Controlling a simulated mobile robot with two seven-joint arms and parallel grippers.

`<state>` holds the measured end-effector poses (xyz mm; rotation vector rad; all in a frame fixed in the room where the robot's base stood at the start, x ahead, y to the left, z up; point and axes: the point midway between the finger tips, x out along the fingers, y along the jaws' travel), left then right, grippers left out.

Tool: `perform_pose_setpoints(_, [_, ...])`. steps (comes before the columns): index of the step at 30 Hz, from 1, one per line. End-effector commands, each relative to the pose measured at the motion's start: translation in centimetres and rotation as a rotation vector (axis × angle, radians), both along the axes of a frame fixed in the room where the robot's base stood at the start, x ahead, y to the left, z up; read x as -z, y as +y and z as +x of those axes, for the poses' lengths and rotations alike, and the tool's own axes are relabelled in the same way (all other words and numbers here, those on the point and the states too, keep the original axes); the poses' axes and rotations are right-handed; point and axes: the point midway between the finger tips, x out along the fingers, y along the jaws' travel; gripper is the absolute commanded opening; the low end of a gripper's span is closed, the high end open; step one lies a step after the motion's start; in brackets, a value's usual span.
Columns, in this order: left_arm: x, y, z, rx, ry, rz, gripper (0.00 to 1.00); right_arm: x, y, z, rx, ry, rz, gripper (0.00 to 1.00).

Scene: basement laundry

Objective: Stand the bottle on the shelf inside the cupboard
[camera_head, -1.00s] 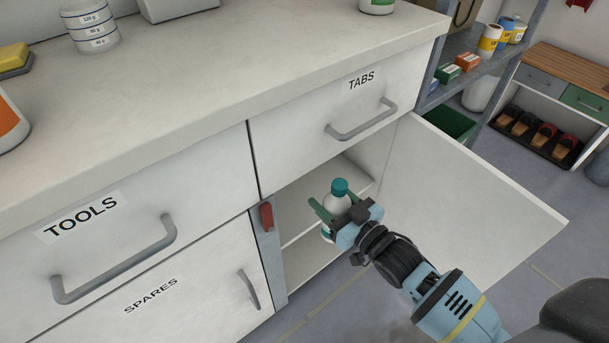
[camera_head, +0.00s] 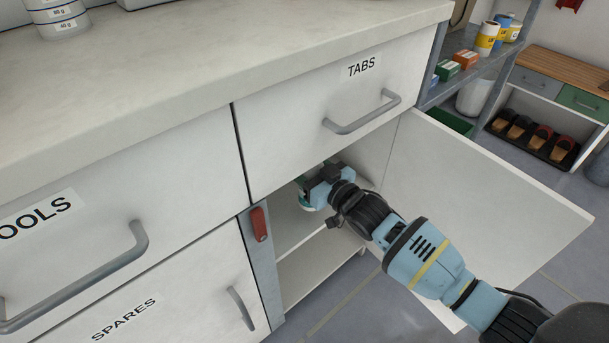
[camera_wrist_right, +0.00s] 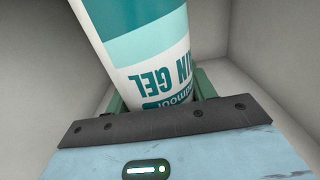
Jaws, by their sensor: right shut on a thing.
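The bottle, white and teal with "GEL" lettering, fills the upper middle of the right wrist view (camera_wrist_right: 150,50). My right gripper (camera_head: 318,186) is shut on it, inside the cupboard opening below the TABS drawer. In the head view the gripper hides nearly all of the bottle. The cupboard door (camera_head: 475,195) stands open to the right. The shelf (camera_head: 288,230) shows as a pale board inside, below the gripper. I cannot tell whether the bottle's base touches it. My left gripper is not in view.
The TABS drawer (camera_head: 335,115) and worktop (camera_head: 230,65) overhang the opening. A red catch (camera_head: 259,224) sits on the left post, beside the SPARES drawer (camera_head: 165,305). An open rack (camera_head: 475,65) with small boxes stands beyond the door.

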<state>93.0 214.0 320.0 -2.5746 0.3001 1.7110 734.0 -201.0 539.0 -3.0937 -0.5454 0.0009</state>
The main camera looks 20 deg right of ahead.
Motion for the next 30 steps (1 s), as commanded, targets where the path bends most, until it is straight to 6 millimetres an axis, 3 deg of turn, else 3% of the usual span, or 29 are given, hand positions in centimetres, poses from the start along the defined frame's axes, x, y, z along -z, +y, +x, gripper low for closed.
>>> perform_pose_setpoints(2, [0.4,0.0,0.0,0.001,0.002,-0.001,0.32,-0.1,0.0,0.8,0.000,-0.005,0.001,0.21])
perform_pose_setpoints(9, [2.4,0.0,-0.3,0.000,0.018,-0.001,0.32,3.6,0.0,0.7,0.000,-0.001,0.001,0.21])
perform_pose_setpoints(21, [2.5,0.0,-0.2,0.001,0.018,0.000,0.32,3.7,0.0,0.7,0.000,-0.004,0.001,0.21])
perform_pose_setpoints(22, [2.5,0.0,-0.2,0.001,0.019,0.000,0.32,3.9,0.0,0.6,0.000,0.000,0.000,0.56])
perform_pose_setpoints(27, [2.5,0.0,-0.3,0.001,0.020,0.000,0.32,3.8,0.0,0.6,0.000,-0.001,0.000,0.77])
perform_pose_setpoints(30, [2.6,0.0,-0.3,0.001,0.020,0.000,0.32,3.8,0.0,0.6,0.000,-0.001,0.000,0.77])
